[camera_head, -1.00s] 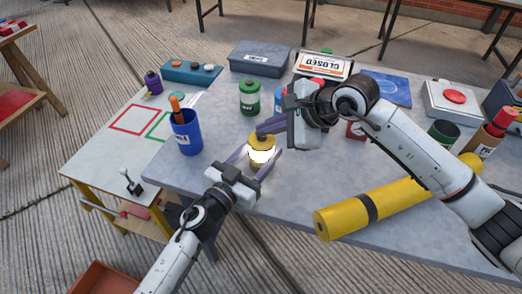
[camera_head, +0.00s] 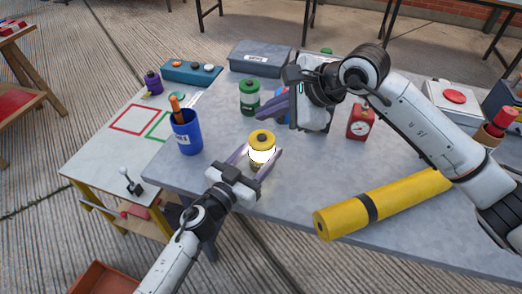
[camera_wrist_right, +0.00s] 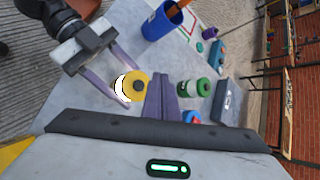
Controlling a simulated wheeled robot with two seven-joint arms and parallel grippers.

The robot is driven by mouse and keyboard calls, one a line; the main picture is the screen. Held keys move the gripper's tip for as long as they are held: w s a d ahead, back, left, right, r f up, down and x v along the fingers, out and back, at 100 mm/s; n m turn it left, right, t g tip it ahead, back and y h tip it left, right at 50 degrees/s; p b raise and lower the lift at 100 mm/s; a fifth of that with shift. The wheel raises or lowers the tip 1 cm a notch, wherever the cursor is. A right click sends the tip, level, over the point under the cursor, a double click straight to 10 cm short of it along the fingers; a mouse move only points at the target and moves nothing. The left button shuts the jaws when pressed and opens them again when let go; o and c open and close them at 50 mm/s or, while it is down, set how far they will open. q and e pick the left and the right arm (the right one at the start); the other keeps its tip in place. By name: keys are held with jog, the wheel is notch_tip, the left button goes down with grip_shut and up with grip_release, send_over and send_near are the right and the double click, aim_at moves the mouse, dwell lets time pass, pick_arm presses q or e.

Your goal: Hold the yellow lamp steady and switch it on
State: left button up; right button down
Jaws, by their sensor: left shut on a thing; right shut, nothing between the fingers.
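The yellow lamp (camera_head: 262,137) stands upright on the grey table, its white body glowing brightly below a yellow top with a dark button. It also shows in the right wrist view (camera_wrist_right: 135,85). My left gripper (camera_head: 262,160) is shut on the lamp, one finger on each side of its body. My right gripper (camera_head: 264,112) is shut and empty, raised above and behind the lamp, apart from it. Its closed fingers (camera_wrist_right: 162,100) show in the right wrist view, beside the lamp top.
A green lamp (camera_head: 250,97) stands behind the yellow lamp. A blue cup (camera_head: 186,137) with an orange-handled tool is to the left. A yellow roll (camera_head: 380,203) lies at right front. A red gauge box (camera_head: 360,122) stands to the right. The tabletop just right of the lamp is clear.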

pick_arm(q)
jog(key=o, duration=1.4)
pick_arm(e)
notch_tip(320, 180, up, 2)
pick_arm(q)
jog(key=v, duration=1.2)
jog(key=shift+s+f, duration=0.1)
jog(key=shift+s, duration=0.05)
pick_arm(e)
jog(key=shift+s+f, duration=0.1)
